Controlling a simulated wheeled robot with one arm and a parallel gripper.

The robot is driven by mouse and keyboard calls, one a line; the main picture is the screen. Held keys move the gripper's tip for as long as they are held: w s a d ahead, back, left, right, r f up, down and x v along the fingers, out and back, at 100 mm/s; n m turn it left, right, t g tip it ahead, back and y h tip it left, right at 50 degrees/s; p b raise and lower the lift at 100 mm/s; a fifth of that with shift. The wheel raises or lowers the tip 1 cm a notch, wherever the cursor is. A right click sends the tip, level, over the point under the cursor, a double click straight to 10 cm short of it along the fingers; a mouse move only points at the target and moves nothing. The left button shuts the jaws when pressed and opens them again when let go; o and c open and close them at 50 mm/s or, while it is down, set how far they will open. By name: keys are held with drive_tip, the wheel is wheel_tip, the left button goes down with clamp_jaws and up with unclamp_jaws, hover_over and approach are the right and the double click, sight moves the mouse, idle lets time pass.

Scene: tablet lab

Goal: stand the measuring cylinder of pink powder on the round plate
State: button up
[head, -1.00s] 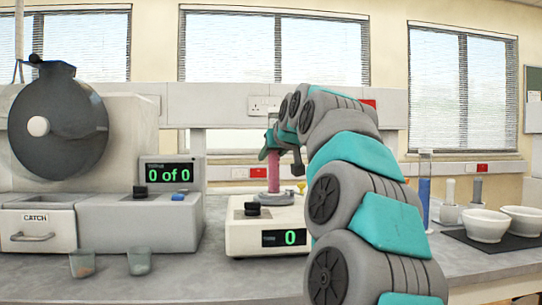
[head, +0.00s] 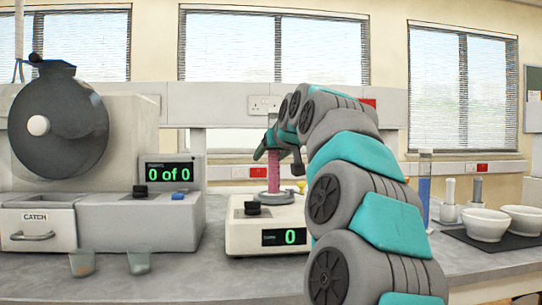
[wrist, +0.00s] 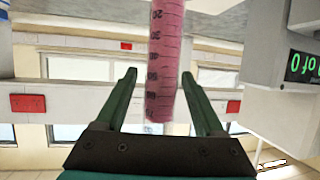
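The measuring cylinder of pink powder (head: 273,172) stands upright with its foot over the round plate (head: 284,198) on top of the cream balance (head: 265,235). The foot looks to be resting on the plate. The balance display reads 0. My gripper (head: 279,155) is at the upper part of the cylinder. In the wrist view the two green fingers (wrist: 160,80) are spread, one on each side of the pink graduated tube (wrist: 166,55).
A black knob (head: 252,208) sits on the balance's left. A drum machine (head: 58,120) with a catch drawer stands left, with two small beakers (head: 139,262) in front. A blue-filled cylinder (head: 424,190) and white bowls (head: 485,226) stand right, beyond my arm.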

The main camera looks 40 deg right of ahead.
drive_tip(key=v, duration=0.7)
drive_tip(key=shift+s+a+r+b, duration=0.15)
drive_tip(key=shift+s+r+b, duration=0.05)
drive_tip(key=shift+s+b, duration=0.2)
idle(0.5)
